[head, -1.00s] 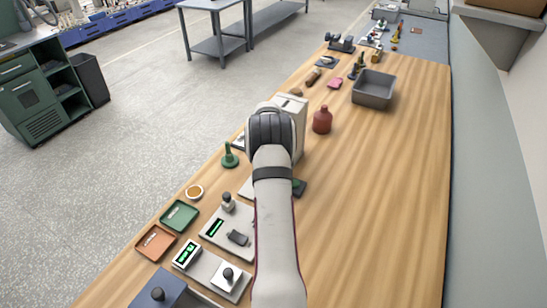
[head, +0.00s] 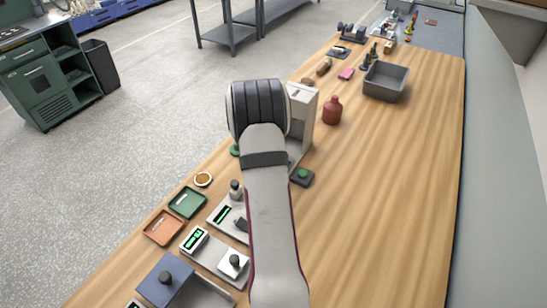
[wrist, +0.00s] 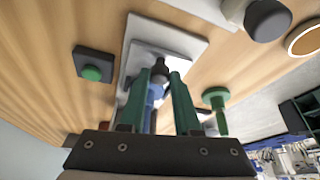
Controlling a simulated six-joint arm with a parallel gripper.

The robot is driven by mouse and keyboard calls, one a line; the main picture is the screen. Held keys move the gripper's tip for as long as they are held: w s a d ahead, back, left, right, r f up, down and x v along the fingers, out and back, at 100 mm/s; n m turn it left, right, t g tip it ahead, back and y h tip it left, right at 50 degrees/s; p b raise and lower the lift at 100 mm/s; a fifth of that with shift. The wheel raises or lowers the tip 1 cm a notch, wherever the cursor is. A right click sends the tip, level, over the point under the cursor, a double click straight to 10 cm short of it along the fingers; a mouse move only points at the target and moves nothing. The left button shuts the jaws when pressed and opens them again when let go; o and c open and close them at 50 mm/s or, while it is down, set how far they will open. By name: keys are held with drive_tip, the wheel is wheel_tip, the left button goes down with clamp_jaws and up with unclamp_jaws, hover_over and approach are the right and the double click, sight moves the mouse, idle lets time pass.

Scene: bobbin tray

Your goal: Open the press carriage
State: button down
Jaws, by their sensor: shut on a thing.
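The press is a white column (head: 303,112) just right of my arm in the head view; my arm hides much of it. In the wrist view a pale base plate (wrist: 182,46) lies beyond the fingers. My gripper (wrist: 160,76) has two green fingers shut on a small dark knob (wrist: 159,67), with a blue part (wrist: 154,93) showing between the fingers. I take the knob to be the carriage handle; the carriage itself is not clearly seen. In the head view my gripper is hidden behind my arm.
A black box with a green button (head: 303,174) sits beside the press; it also shows in the wrist view (wrist: 91,73). A green knobbed piece (wrist: 216,100) stands on the other side. A red bottle (head: 332,112) and grey bin (head: 386,82) stand farther back. The right of the table is clear.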

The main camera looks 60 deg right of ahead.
drive_tip(key=shift+a, duration=0.15)
drive_tip(key=c, duration=0.6)
unclamp_jaws()
drive_tip(key=v, duration=1.5)
drive_tip(key=shift+a+r, duration=0.15)
drive_tip(key=shift+r, duration=0.25)
